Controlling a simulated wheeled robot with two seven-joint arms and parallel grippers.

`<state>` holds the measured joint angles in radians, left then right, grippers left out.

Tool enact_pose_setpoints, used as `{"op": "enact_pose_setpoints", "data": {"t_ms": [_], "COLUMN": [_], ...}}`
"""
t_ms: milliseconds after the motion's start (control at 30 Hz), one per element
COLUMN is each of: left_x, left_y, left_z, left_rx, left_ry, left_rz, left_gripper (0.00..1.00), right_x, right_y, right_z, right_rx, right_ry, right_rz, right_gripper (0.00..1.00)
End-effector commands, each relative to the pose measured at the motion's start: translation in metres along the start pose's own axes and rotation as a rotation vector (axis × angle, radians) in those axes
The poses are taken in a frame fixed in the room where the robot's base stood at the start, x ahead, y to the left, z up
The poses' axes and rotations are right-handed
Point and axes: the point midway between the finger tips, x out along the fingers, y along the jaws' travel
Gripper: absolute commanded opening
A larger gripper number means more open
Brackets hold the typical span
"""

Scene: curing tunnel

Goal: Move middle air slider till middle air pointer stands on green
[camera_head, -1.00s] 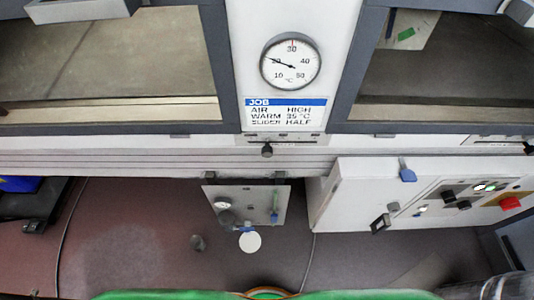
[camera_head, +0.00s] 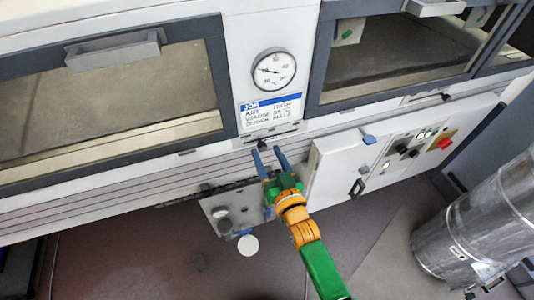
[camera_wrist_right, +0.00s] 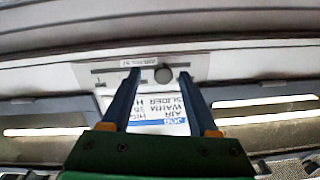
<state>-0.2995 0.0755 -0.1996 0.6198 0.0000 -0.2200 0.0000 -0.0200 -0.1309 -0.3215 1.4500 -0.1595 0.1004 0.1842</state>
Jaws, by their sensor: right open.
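The slider (camera_head: 262,144) is a dark round knob on a pale strip below the job card, with a slot beside it. In the right wrist view the knob (camera_wrist_right: 163,75) shows between the fingertips, with a small label to its left. My right gripper (camera_head: 267,152) is open, its two blue fingers reaching up to the strip, one on each side of the knob. I cannot tell whether either finger touches it. I cannot make out a pointer or a green mark for it. My left gripper is not in view.
A round dial (camera_head: 274,70) and a job card (camera_head: 270,112) are above the slider. A grey panel (camera_head: 215,212) hangs below. A control box (camera_head: 340,165) with a blue handle is on the right. A metal cylinder (camera_head: 480,225) stands at the lower right.

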Motion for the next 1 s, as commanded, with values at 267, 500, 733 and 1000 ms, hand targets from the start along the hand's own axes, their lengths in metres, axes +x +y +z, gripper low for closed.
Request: {"op": "enact_pose_setpoints", "data": {"t_ms": [267,500,733,1000], "left_x": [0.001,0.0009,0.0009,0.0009], "left_y": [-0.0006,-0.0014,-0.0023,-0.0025], "left_z": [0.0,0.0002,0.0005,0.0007], "left_rx": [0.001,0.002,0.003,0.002], "left_ry": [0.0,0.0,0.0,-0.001], "left_rz": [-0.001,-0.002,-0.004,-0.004], "left_gripper": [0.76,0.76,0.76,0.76], "right_x": [0.011,0.0107,0.0105,0.0104], "right_y": [-0.0003,-0.0002,-0.0002,-0.0002], "right_z": [0.0005,0.0008,0.001,0.0013], "right_rx": [0.001,0.001,0.001,0.0], "right_ry": [-0.002,-0.003,-0.003,-0.004], "right_rz": [0.0,0.0,0.0,0.0], "right_gripper": [0.61,0.12,0.0,0.0]}}
